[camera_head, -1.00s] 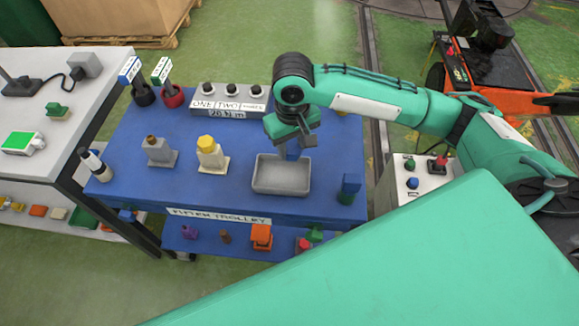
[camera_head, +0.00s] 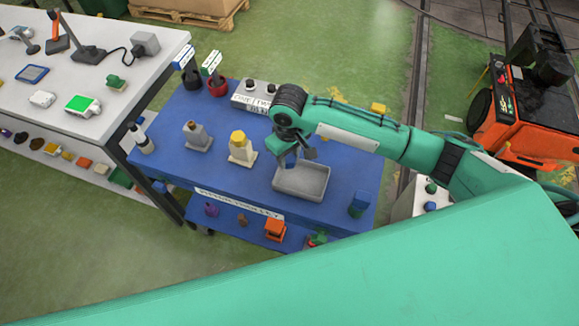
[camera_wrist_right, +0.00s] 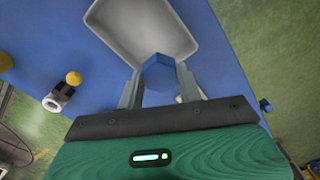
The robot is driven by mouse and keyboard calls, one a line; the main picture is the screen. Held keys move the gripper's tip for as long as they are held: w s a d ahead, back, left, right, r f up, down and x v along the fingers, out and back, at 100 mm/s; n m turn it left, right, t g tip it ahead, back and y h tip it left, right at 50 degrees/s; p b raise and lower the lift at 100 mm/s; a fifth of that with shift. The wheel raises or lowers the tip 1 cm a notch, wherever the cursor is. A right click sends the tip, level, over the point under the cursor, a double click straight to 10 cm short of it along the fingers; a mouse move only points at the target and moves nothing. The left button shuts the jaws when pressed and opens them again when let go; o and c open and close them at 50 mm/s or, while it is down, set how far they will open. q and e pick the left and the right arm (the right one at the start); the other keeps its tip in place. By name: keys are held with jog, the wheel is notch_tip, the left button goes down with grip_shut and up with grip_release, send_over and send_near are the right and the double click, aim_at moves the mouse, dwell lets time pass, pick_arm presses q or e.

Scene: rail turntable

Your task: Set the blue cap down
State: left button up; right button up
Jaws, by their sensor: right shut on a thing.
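The blue cap (camera_wrist_right: 157,72) is a small blue block between the two fingers of my right gripper (camera_wrist_right: 158,84), which is shut on it. In the head view the right gripper (camera_head: 298,153) points down at the back edge of a grey tray (camera_head: 316,196), with the cap (camera_head: 291,160) partly hidden under it. In the wrist view the tray (camera_wrist_right: 125,25) lies just past the cap, which overlaps its near rim. Whether the cap touches the tray cannot be told. The left gripper is not in view.
The tray stands on a blue trolley (camera_head: 235,190). A blue and green piece (camera_head: 358,205) stands at the right. A white bench (camera_head: 60,105) is at the left.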

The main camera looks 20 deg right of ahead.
aim_at(289, 158)
notch_tip(289, 158, down, 3)
jog(key=shift+f, duration=0.15)
notch_tip(289, 158, down, 3)
jog(key=shift+f+p, duration=0.2)
jog(key=shift+p, duration=0.4)
jog(key=shift+f, duration=0.5)
jog(key=o, duration=1.1)
jog(key=shift+f, duration=0.1)
notch_tip(289, 158, up, 12)
jog(key=shift+r+b, duration=0.15)
jog(key=shift+b, duration=0.9)
